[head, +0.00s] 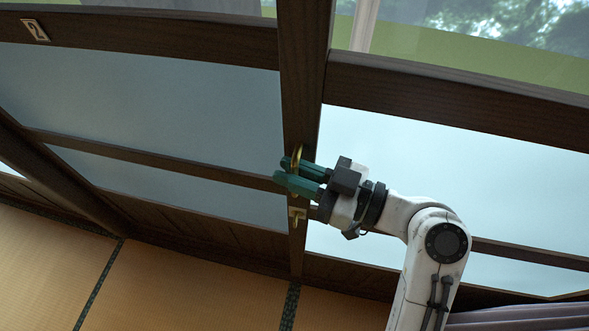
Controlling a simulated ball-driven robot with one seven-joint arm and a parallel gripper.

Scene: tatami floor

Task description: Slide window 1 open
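A brass handle (297,156) is on the dark wooden upright between two window panels, near the middle of the head view. My gripper (284,170), with green fingers, is at this handle, one finger above the other. The brass shows between and behind the fingers, and part of it is hidden by them. I cannot tell whether they press on it. A small brass latch or hook (297,214) is just below. The left panel (150,90) and right panel (470,165) have pale glass. No number 1 is visible; I cannot tell which panel is window 1.
A plaque reading 2 (35,30) is on the upper rail at left. Tatami floor (180,280) with dark borders lies below, clear at lower left. Folded purple-grey fabric (520,318) is at the lower right, beside my arm.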

